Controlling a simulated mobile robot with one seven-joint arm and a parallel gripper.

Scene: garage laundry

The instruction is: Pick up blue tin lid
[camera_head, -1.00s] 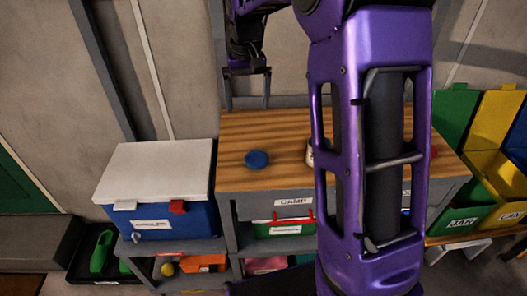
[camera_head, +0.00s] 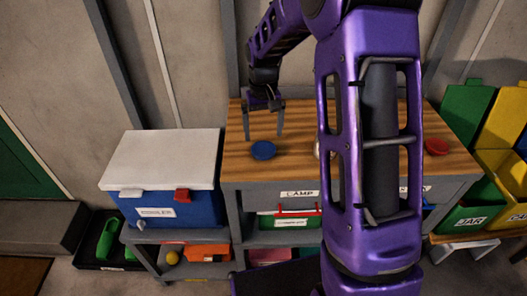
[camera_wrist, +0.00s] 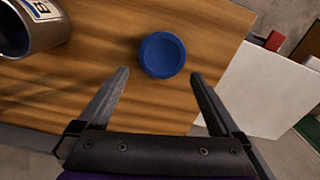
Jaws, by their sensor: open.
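The blue tin lid (camera_head: 264,150) is a small round disc lying flat on the wooden bench top (camera_head: 237,170), toward its left side. In the wrist view the blue lid (camera_wrist: 162,55) lies beyond my fingertips, roughly centred between them. My gripper (camera_head: 264,138) is open and empty, pointing down above the bench behind the lid in the head view. Both fingers (camera_wrist: 160,75) show in the wrist view, apart from the lid and on either side of its line.
A metal tin (camera_wrist: 30,30) with a label stands near the lid. A blue cooler with a white top (camera_head: 160,160) is at the left. A red round item (camera_head: 436,147) lies at the bench's right. Green and yellow bins (camera_head: 480,205) stand further right. My arm hides the bench's middle.

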